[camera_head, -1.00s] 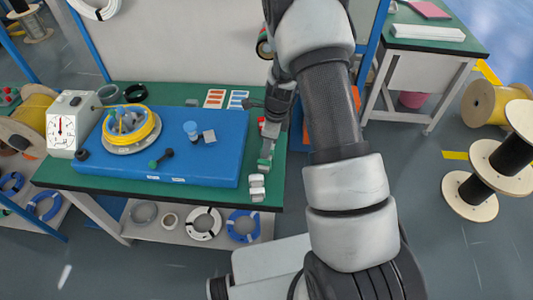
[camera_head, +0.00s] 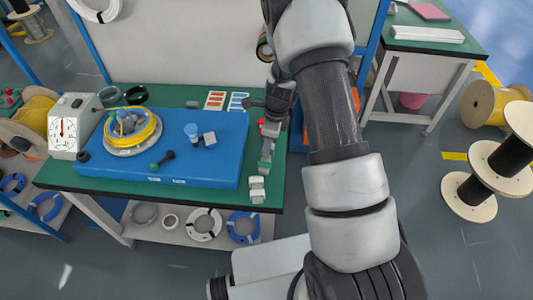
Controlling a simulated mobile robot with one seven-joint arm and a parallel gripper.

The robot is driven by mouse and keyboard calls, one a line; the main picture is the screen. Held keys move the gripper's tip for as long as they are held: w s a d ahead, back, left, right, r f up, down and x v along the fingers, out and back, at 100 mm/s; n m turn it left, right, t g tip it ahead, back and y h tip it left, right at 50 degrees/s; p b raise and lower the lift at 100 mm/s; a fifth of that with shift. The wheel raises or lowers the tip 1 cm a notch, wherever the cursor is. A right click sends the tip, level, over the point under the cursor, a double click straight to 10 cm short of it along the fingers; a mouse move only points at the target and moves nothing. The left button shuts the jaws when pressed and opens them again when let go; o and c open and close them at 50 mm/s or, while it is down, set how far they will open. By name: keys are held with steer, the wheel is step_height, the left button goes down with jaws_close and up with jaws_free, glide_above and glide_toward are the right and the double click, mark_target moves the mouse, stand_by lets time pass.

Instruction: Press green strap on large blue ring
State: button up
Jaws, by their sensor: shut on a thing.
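My gripper (camera_head: 267,154) points down over the right end of the green worktable (camera_head: 215,197), just right of the blue board. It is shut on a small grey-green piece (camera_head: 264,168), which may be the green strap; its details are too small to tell. A large blue ring (camera_head: 243,226) lies on the lower shelf below the table front, well apart from the gripper. Smaller blue rings, one of them (camera_head: 45,206), lie on a shelf at the far left.
The blue board (camera_head: 215,170) carries a disc with a yellow cable coil (camera_head: 132,130), a blue cup and a grey block. Pale grey blocks (camera_head: 257,189) stand at the table's front right corner. A dial box (camera_head: 70,127) stands at left. Wooden spools (camera_head: 495,160) stand at right.

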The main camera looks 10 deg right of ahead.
step_height(320, 180, up, 7)
steer(key=p, duration=0.5)
stand_by(0.3)
